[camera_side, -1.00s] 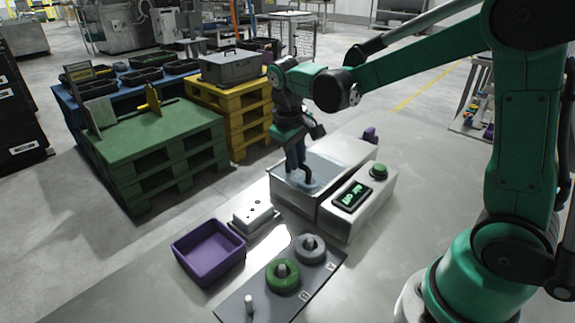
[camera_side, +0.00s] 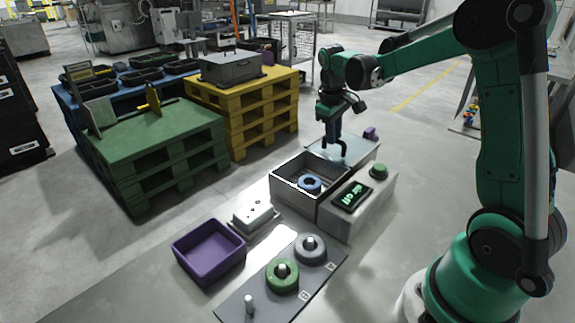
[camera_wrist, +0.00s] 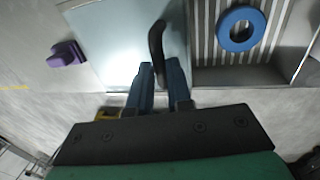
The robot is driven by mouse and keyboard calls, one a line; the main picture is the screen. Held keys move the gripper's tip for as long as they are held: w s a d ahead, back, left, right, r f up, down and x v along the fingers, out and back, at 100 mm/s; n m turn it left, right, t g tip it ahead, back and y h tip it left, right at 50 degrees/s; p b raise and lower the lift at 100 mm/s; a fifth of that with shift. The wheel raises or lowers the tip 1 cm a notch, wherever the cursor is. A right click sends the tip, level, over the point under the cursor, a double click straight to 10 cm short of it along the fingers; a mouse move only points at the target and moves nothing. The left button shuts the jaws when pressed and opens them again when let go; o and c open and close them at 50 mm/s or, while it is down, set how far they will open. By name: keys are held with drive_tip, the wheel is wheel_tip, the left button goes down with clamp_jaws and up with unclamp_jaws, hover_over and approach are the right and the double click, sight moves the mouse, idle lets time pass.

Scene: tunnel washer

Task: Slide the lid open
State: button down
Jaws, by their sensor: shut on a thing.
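The lid (camera_side: 357,148) is a pale, flat panel slid toward the back right of the box (camera_side: 290,186), and the box's front compartment is uncovered. Inside the compartment lies a blue ring (camera_side: 309,183). The lid's dark curved handle (camera_wrist: 156,42) stands up near its edge in the wrist view. My gripper (camera_side: 337,150) is over the lid, with its blue fingers shut on the handle. In the wrist view my gripper (camera_wrist: 158,75) has its fingertips at the handle's lower end. The blue ring (camera_wrist: 241,28) lies on the ribbed floor to the right of the lid.
A purple block (camera_side: 370,133) sits beyond the lid. A white unit with a lit display (camera_side: 351,194) and green button (camera_side: 379,171) adjoins the box. A purple tray (camera_side: 209,252), white block (camera_side: 254,216) and ring stand (camera_side: 258,292) are in front.

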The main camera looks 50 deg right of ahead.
drive_tip(key=c, duration=0.8)
unclamp_jaws()
drive_tip(key=shift+d, duration=0.3)
drive_tip(key=shift+a+r, duration=0.1)
drive_tip(key=r, duration=0.3)
drive_tip(key=a+r, duration=0.1)
drive_tip(key=r, duration=0.1)
drive_tip(key=shift+r, duration=0.2)
drive_tip(key=shift+a, duration=0.1)
drive_tip(key=s+a+t+y, duration=0.1)
drive_tip(key=s+a+t, duration=0.2)
drive_tip(key=a, duration=0.5)
drive_tip(key=s+a+f+t+y, duration=0.1)
drive_tip(key=s+a+t, duration=0.3)
drive_tip(key=a, duration=0.5)
drive_tip(key=shift+s+a+f, duration=0.15)
drive_tip(key=shift+s+f, duration=0.1)
